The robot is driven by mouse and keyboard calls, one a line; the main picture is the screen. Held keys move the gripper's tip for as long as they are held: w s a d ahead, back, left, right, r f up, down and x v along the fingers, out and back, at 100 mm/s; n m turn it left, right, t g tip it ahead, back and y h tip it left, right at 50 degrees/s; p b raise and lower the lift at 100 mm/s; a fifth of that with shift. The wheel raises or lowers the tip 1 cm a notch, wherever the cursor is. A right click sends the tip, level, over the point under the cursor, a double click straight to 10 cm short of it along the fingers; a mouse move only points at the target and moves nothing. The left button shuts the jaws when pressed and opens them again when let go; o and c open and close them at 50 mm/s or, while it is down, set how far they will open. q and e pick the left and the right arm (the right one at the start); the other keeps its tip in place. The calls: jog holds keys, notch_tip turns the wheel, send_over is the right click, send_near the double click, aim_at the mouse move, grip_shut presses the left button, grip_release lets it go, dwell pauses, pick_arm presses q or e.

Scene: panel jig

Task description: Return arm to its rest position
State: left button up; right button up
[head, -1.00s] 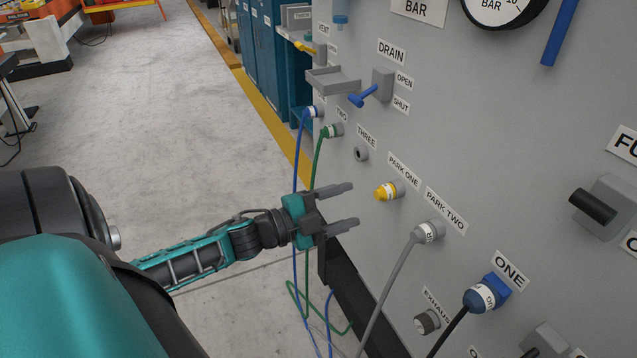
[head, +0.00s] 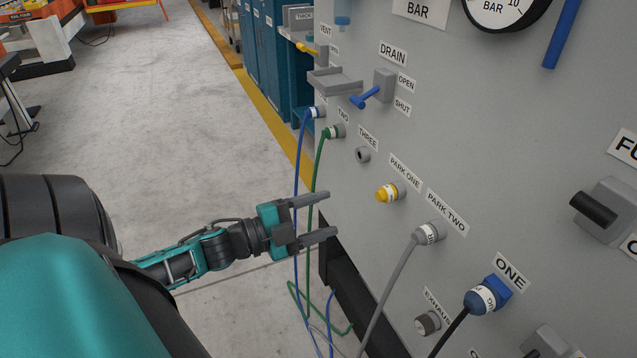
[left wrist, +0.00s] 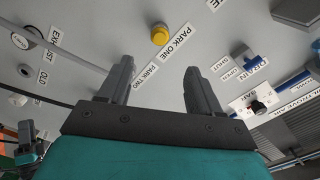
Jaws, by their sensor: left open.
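My left gripper (head: 322,218) is open and empty, in front of the grey panel (head: 450,130) and clear of it. In the head view its fingers point right, toward the yellow plug (head: 388,193) at PARK ONE. The left wrist view shows the two spread fingers (left wrist: 160,92) with nothing between them and the yellow plug (left wrist: 159,35) beyond. My right gripper is not in view.
A grey cable plug (head: 428,233) sits at PARK TWO and a blue plug (head: 482,297) at ONE. Blue (head: 296,165) and green cables (head: 318,165) hang behind the gripper. Port THREE (head: 362,155) is empty. Open floor (head: 190,130) lies to the left.

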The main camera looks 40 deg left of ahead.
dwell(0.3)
pick_arm(q)
jog(key=s+d+f+n+g+y, duration=0.2)
jog(key=s+d+f+n+g, duration=0.1)
jog(key=d+f+n, duration=0.4)
jog(key=s+d+f+n+g+y+p, duration=0.1)
jog(key=s+d+f+n+g+y, duration=0.1)
jog(key=s+d+f+n, duration=0.3)
jog(key=d+f+n, duration=0.1)
jog(key=d+f, duration=0.1)
jog(key=d, duration=0.2)
jog(key=shift+s+d+f+n+g+y, duration=0.15)
jog(key=shift+f+n+g+y, duration=0.25)
